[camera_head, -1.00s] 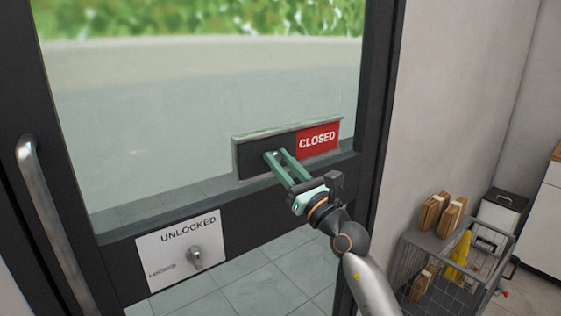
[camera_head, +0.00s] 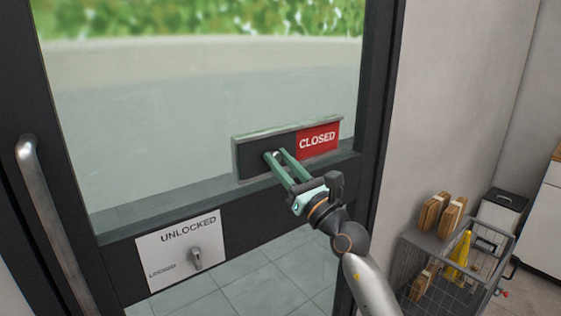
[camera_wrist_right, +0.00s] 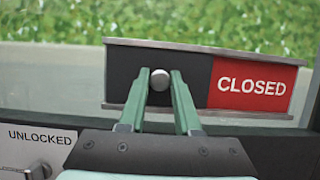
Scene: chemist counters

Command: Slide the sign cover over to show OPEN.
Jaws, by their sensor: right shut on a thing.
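The sign (camera_head: 287,124) is mounted low on the glass of the door. Its dark sliding cover (camera_head: 250,157) sits over the left half, and the red CLOSED panel (camera_head: 318,141) shows on the right half. No OPEN lettering is visible. My right gripper (camera_head: 274,156) has its green fingers at the cover, shut on the round knob. In the right wrist view the pale knob (camera_wrist_right: 160,79) sits between the two fingertips, in front of the dark cover (camera_wrist_right: 190,70). My left gripper is not in view.
Below the sign is a white lock plate (camera_head: 180,250) reading UNLOCKED, with a turn knob (camera_head: 196,258). A metal door handle (camera_head: 55,225) stands at the left. A wire cart (camera_head: 455,265) with brown packages and a yellow item stands at the lower right, beside the wall.

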